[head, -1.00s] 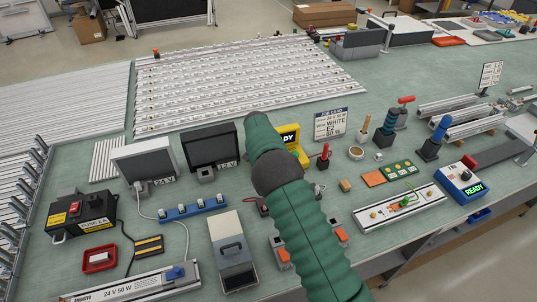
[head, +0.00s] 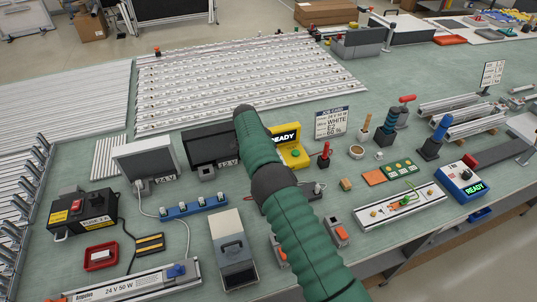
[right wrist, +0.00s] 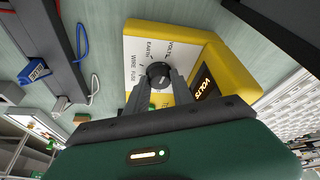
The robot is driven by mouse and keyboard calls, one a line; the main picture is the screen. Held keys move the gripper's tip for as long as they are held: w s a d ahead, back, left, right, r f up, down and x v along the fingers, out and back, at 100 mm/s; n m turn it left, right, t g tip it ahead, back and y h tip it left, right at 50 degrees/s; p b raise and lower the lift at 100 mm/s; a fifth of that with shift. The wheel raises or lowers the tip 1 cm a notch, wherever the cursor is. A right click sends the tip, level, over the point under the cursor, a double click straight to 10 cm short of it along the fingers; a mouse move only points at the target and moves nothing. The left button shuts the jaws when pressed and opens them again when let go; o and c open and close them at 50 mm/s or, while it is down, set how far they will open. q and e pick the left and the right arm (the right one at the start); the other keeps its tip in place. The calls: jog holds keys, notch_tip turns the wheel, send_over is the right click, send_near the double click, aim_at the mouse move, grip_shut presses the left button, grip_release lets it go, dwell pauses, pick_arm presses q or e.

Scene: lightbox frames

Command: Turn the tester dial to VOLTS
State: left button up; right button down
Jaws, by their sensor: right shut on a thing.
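The yellow tester (head: 294,157) stands mid-bench in the head view, partly behind my green right arm. In the right wrist view the tester (right wrist: 222,70) has a white face with labels including VOLTS, EARTH and WIRE around a black dial (right wrist: 158,69). My right gripper (right wrist: 161,82) is shut on the dial, one finger on each side. The dial's pointer is hard to make out. My left gripper is not in view.
A dark 12 V panel (head: 210,146) stands left of the tester, and a job card (head: 331,123) behind it to the right. A red-handled tool (head: 324,156) stands close on its right. Two grey blocks with orange parts sit near my arm.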

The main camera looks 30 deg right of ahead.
jog(key=shift+w+r, duration=0.1)
jog(key=c, duration=1.1)
grip_release()
jog(key=v, duration=1.6)
jog(key=shift+a+r, duration=0.25)
